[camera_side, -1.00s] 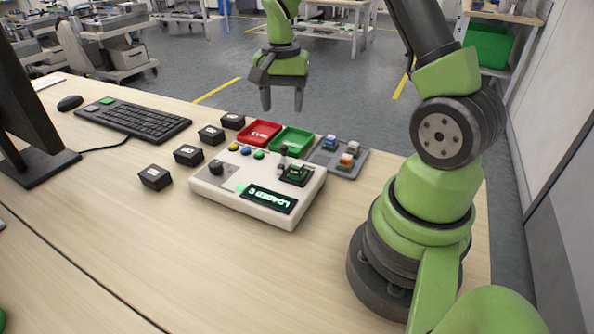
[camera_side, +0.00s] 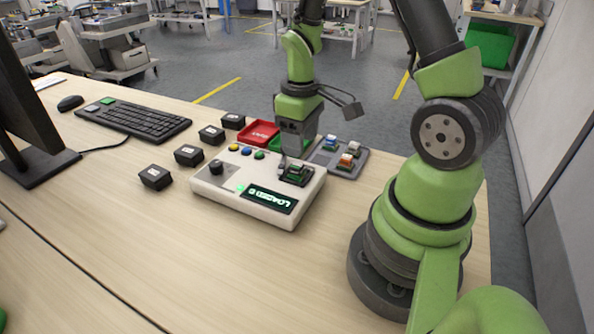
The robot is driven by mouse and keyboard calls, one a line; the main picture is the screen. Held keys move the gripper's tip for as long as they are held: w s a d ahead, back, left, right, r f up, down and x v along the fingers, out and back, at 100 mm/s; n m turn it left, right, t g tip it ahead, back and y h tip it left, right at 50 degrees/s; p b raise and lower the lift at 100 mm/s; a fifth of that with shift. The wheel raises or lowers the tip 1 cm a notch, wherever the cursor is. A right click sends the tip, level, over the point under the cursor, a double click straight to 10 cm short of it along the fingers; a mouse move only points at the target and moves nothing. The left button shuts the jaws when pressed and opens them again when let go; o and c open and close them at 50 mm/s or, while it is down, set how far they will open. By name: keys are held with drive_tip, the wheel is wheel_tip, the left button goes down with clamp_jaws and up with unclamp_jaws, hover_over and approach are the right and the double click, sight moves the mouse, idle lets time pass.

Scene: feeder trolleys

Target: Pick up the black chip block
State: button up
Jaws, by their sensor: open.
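A small dark block with green (camera_side: 297,173) sits in the socket area at the back right of the white tester box (camera_side: 235,200). I cannot tell for sure that it is the black chip block. My gripper (camera_side: 292,157) points down just above and behind it; the fingers are seen nearly edge-on and look empty. The grey tray (camera_side: 345,170) to the right holds a blue-and-white block (camera_side: 330,143), an orange-and-white block (camera_side: 347,160) and a whitish block (camera_side: 353,147).
A red bin (camera_side: 259,132) and a green bin (camera_side: 276,143), partly hidden by my gripper, stand behind the tester. Several black labelled boxes (camera_side: 155,177) line its left. A keyboard (camera_side: 133,123) and monitor (camera_side: 25,110) are farther left. The front table is clear.

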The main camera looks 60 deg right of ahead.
sight(300, 166)
drive_tip(key=shift+w+d+f, duration=0.1)
drive_tip(key=shift+f, duration=3.1)
drive_tip(key=c, duration=1)
